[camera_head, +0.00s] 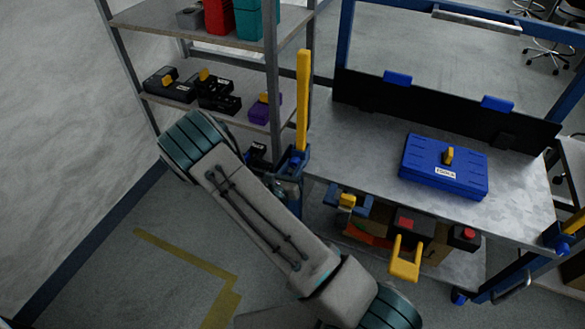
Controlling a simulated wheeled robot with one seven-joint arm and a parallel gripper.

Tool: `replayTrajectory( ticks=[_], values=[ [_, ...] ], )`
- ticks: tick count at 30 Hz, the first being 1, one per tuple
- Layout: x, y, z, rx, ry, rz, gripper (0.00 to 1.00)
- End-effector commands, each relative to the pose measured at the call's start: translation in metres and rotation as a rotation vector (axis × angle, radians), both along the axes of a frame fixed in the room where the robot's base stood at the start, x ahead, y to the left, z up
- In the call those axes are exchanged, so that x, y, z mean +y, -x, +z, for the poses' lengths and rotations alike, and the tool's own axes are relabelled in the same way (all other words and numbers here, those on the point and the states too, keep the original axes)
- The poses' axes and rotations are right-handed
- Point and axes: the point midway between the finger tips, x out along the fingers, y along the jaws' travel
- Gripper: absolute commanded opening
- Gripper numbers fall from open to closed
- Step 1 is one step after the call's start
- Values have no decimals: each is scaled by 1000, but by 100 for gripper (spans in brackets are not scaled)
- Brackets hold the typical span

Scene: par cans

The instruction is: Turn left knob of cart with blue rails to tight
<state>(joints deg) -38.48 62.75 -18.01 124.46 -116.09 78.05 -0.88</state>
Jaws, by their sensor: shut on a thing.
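The cart with blue rails (345,60) stands at the right, with a grey metal worktop. Its left front corner has a blue post fitting (298,160) with a tall yellow bar above it. The left knob is at this corner, largely hidden behind my arm, so its setting cannot be read. My gripper (286,187) shows only as a small grey part just below the blue fitting, beside my arm. It is shut on the knob; its fingertips are mostly hidden. A matching blue fitting (562,243) is at the cart's right front corner.
A blue toolbox (445,165) sits on the worktop. Yellow-handled items (405,260) hang at or stand below its front edge. A shelf rack (205,105) with boxes and tools stands behind at left. Floor at lower left is clear.

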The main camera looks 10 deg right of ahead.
Motion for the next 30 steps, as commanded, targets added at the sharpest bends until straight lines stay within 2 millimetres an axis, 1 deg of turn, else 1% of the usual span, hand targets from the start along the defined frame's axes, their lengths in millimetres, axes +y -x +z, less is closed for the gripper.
replayTrajectory(
  ticks=[15,24,30],
  values=[
    [1,0,-3,-273,-380,2,7],
    [1,0,-2,-376,-521,1,7],
    [1,0,-1,-408,-567,1,7]
  ],
)
